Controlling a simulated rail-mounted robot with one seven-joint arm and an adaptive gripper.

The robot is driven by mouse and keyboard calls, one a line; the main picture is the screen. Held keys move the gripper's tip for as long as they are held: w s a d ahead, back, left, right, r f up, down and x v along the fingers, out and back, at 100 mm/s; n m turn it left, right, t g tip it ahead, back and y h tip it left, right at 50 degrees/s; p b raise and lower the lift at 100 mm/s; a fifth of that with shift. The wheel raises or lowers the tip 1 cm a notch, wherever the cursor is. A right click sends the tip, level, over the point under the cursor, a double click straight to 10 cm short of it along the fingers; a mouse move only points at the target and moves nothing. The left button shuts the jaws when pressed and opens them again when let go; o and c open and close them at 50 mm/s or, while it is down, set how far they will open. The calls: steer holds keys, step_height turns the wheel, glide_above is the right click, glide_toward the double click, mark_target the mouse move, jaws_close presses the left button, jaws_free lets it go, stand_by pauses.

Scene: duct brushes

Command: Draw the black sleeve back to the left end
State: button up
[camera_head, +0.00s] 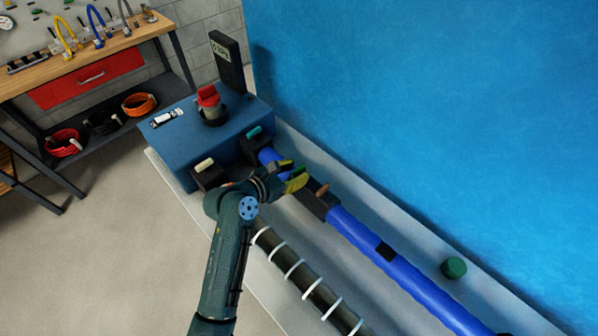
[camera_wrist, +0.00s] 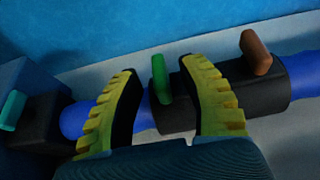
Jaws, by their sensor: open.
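The black sleeve (camera_head: 320,206) sits around the blue duct (camera_head: 350,230). It carries a green tab (camera_wrist: 160,78) at its left end and a brown tab (camera_wrist: 256,52) farther right. My gripper (camera_wrist: 165,100) is open, its yellow ribbed fingers apart. In the wrist view the green tab stands between the fingers, nearer the right one. The right finger covers part of the sleeve. I cannot tell whether either finger touches it. Left of the sleeve, a short stretch of blue duct leads to a black end block with a teal tab (camera_wrist: 12,110).
A blue box (camera_head: 180,140) with a red knob (camera_head: 208,96) stands at the left end. A dark white-ringed tube (camera_head: 290,264) runs parallel in front. A green knob (camera_head: 453,268) lies behind the duct, near the blue wall (camera_head: 430,120). A workbench (camera_head: 90,50) stands back left.

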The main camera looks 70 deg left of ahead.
steer(key=shift+x, duration=0.8)
steer(key=shift+o, duration=0.2)
steer(key=shift+s, duration=0.1)
jaws_close()
steer(key=shift+f, duration=0.1)
